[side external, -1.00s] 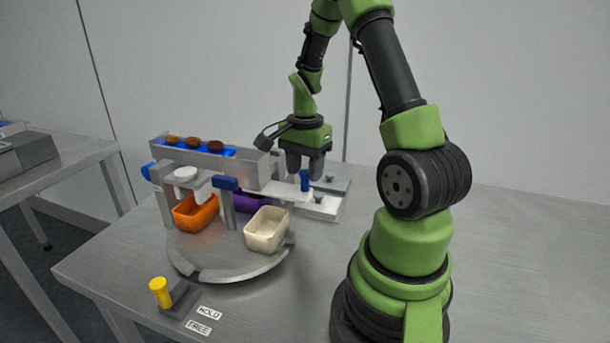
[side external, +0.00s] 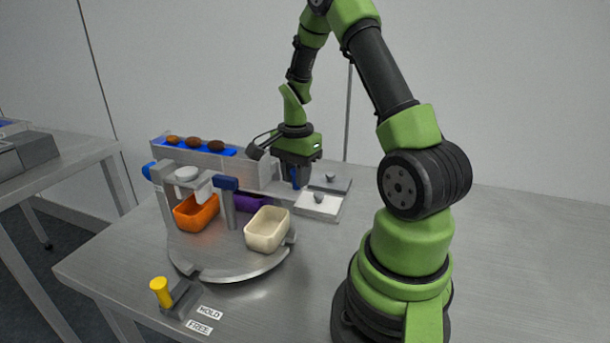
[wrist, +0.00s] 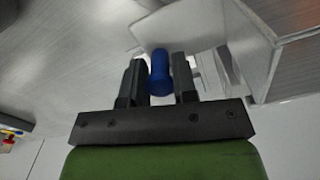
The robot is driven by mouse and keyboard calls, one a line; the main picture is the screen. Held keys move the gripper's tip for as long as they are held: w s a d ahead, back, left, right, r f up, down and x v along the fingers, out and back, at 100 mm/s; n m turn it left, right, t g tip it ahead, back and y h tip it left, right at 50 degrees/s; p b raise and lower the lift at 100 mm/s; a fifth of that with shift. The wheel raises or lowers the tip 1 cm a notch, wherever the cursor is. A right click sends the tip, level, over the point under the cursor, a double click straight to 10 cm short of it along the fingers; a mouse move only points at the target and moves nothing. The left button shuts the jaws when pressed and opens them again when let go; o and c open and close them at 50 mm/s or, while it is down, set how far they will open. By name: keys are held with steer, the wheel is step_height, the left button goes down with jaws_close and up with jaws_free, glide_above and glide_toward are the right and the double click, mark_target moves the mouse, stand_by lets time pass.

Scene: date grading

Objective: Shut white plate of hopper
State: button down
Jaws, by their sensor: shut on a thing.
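My gripper (side external: 296,180) is shut on a blue knob, which stands between the fingers in the wrist view (wrist: 159,72). The pale plate (wrist: 165,32) lies by the knob in the wrist view. In the side view my fingers hide much of it, and its exact position under the hopper's end is hard to tell. The metal hopper (side external: 245,165) is a long trough with a blue bed, carrying brown dates (side external: 194,142) at its left part. My gripper is at its right end.
Two flat pads with small grey knobs (side external: 318,198) lie right of my gripper. An orange bin (side external: 196,215), a cream bin (side external: 266,232) and a purple bin (side external: 250,203) sit below the hopper on a round turntable (side external: 215,268). A yellow-handled lever (side external: 161,292) stands at front left.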

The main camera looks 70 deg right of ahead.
steer(key=shift+w, duration=1.25)
steer(key=c, duration=1)
jaws_free()
steer(key=shift+c, duration=0.2)
step_height(320, 180, up, 10)
